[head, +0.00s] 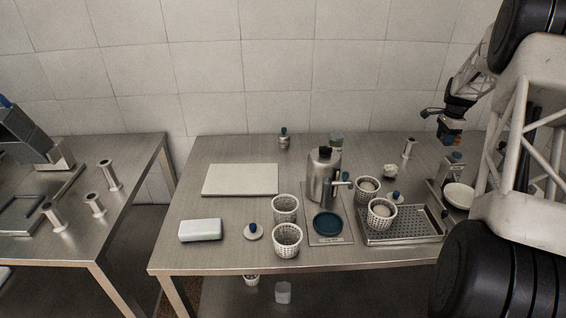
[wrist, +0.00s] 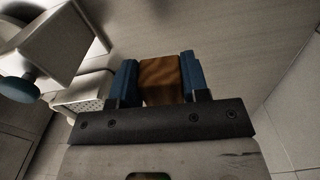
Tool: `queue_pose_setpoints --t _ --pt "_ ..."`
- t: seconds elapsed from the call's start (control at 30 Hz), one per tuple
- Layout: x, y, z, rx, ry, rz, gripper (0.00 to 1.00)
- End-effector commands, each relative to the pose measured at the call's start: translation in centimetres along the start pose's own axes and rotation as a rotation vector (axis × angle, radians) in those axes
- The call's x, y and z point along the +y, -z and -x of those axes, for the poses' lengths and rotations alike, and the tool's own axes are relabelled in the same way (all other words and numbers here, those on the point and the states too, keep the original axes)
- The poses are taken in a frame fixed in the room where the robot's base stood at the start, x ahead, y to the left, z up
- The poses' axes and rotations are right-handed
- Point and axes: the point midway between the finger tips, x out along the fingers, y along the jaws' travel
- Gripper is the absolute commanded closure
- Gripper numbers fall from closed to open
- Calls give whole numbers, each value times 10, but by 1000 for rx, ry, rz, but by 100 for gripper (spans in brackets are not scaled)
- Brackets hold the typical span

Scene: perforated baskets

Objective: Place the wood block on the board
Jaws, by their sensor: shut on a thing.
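My gripper (wrist: 160,80) is shut on the brown wood block (wrist: 161,78), which sits between its two blue fingers in the wrist view. In the head view my gripper (head: 451,136) is raised over the back right of the table, and the block there is too small to make out clearly. The board is a flat pale rectangle (head: 240,180) lying on the left part of the metal table, far to the left of my gripper. Its visible top is bare.
Between them stand a metal canister (head: 323,178), perforated white baskets (head: 286,241) and a perforated tray (head: 400,229). A pale box (head: 200,230) and a blue-knobbed lid (head: 253,232) lie in front of the board. A metal cylinder (head: 408,149) stands left of my gripper.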

Motion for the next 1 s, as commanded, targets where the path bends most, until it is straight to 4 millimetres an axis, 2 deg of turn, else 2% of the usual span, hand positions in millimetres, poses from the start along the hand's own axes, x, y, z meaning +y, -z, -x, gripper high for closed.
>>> queue_pose_setpoints --t 0.23,0.67,1.0 --pt "0 0 24 1 2 0 82" --pt "0 0 112 2 3 0 82" --pt "-6 -75 115 0 0 137 82"
